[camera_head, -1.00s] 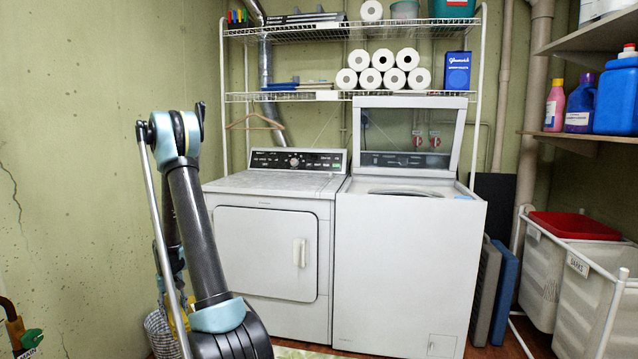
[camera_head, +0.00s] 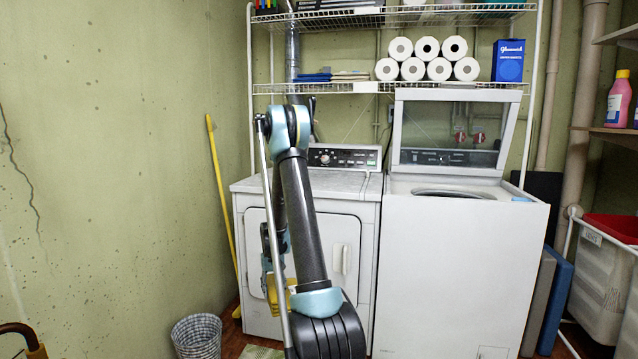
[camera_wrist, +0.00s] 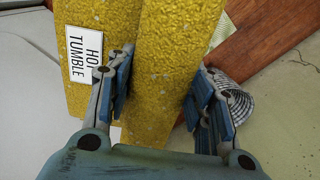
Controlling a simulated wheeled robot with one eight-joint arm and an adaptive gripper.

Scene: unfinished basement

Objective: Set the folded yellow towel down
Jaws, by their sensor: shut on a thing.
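The folded yellow towel (camera_wrist: 165,70) fills the middle of the wrist view, hanging in upright folds. My gripper (camera_wrist: 160,100) is shut on it, with a blue-grey finger on either side of one fold. In the head view my gripper is mostly hidden behind my arm, and only a small yellow part of the towel (camera_head: 271,290) shows in front of the dryer. A white tag reading "HOT TUMBLE" (camera_wrist: 86,55) shows at the towel's left in the wrist view.
The dryer (camera_head: 254,230) and the open-lidded washer (camera_head: 450,270) stand side by side. A checked basket (camera_head: 197,336) stands on the floor to the left, near a yellow pole (camera_head: 222,195). Wire shelves with paper rolls (camera_head: 427,48) hang above. The dryer top (camera_head: 345,186) looks clear.

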